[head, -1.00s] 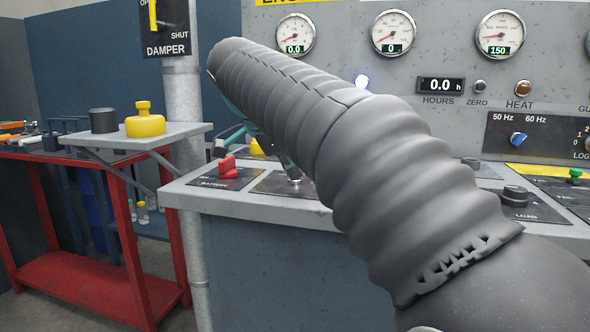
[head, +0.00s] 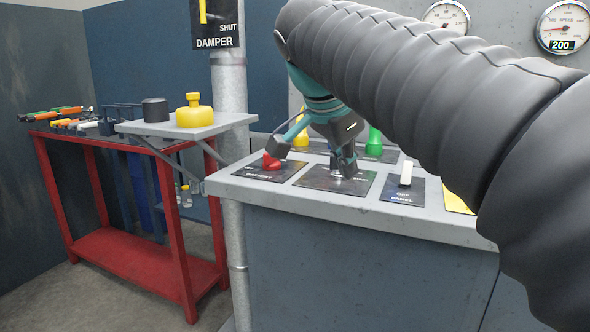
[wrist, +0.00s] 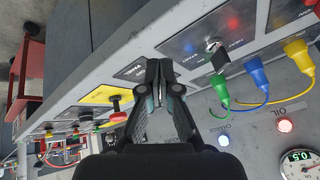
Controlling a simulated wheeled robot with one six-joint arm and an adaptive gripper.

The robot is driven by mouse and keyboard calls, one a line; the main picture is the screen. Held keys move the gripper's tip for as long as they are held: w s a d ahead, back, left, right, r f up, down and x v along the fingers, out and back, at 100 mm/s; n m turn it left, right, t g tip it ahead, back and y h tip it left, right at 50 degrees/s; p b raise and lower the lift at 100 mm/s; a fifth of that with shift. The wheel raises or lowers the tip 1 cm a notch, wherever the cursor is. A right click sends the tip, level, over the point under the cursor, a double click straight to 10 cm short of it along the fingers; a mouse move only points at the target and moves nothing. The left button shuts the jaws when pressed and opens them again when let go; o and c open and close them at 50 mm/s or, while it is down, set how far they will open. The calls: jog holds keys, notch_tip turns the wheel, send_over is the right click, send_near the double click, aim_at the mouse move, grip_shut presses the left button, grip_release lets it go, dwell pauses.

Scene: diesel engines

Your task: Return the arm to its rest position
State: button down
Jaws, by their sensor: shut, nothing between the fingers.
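My arm (head: 430,75) crosses the upper right of the head view as a grey ribbed sleeve, bent over the control console. My gripper (head: 343,165) hangs at its far end, teal and dark grey, low over a black panel (head: 322,184) on the console. In the wrist view my gripper (wrist: 160,85) points up the picture with its two fingers together and nothing between them. I cannot tell whether the fingertips touch the panel. The arm hides much of the gauge wall in the head view.
A red battery switch (head: 271,162) stands left of the gripper, a white panel switch (head: 406,174) right. Coloured cable plugs (wrist: 252,80) show in the wrist view.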

jog(key=s+d+f+n+y, duration=0.1)
jog(key=s+d+f+n, duration=0.2)
jog(key=s+f+n, duration=0.3)
jog(key=s+d+f+n+y, duration=0.2)
jog(key=s+f+n, duration=0.4)
jog(key=s+f, duration=0.6)
notch_tip(320, 180, down, 9)
jog(key=shift+s+d+f+y, duration=0.2)
jog(key=shift+d+y, duration=0.1)
jog(key=shift+d, duration=0.5)
